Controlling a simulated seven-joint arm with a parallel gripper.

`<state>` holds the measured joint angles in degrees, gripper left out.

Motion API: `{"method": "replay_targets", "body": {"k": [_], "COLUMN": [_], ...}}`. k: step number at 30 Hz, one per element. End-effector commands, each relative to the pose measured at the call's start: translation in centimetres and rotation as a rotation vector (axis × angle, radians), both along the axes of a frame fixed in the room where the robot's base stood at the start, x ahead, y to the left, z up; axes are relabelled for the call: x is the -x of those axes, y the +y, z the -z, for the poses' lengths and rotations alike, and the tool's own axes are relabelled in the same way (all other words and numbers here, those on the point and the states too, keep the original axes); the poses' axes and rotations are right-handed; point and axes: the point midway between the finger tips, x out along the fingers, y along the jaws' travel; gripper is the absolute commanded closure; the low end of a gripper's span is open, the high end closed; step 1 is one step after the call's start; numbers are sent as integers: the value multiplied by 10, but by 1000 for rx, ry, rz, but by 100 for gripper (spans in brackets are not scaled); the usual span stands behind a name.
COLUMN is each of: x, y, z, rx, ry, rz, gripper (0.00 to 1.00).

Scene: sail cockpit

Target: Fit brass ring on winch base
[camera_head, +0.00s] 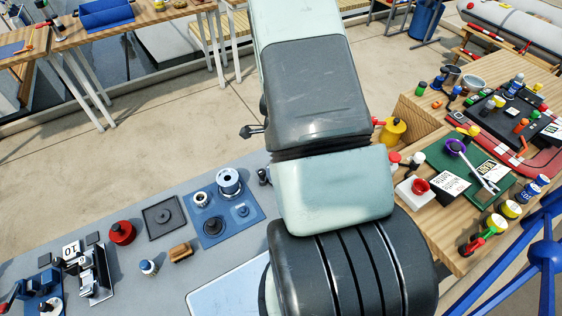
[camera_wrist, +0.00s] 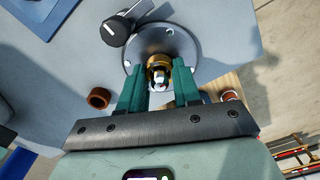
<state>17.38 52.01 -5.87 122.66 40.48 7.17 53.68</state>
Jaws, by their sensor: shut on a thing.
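In the wrist view, my gripper (camera_wrist: 158,68) has its two green fingers closed on the brass ring (camera_wrist: 158,61). The ring is between the fingertips, over the near part of the winch base (camera_wrist: 186,45). The base is a round grey metal flange with holes, lying on the grey bench top. Something shiny and dark shows inside the ring. I cannot tell whether the ring is around the base's centre post or above it. In the head view my arm hides the gripper, ring and winch base.
A black knob with a lever (camera_wrist: 120,27) stands against the flange's far left side. A brown ring (camera_wrist: 98,97) lies to the left of the fingers. A blue mat (camera_head: 243,228) with metal parts lies farther left. The bench edge is close on the right.

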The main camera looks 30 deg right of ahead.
Motion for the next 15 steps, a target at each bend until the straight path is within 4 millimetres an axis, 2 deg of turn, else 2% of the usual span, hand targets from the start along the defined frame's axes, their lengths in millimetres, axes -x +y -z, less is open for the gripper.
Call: {"method": "replay_targets", "body": {"k": [7,8,13,15], "x": [0,0,0,0], "y": [0,0,0,0], "z": [6,5,5,5], "rx": [0,0,0,0], "ry": [0,0,0,0], "rz": [1,1,1,0], "gripper": [98,63,38,38]}}
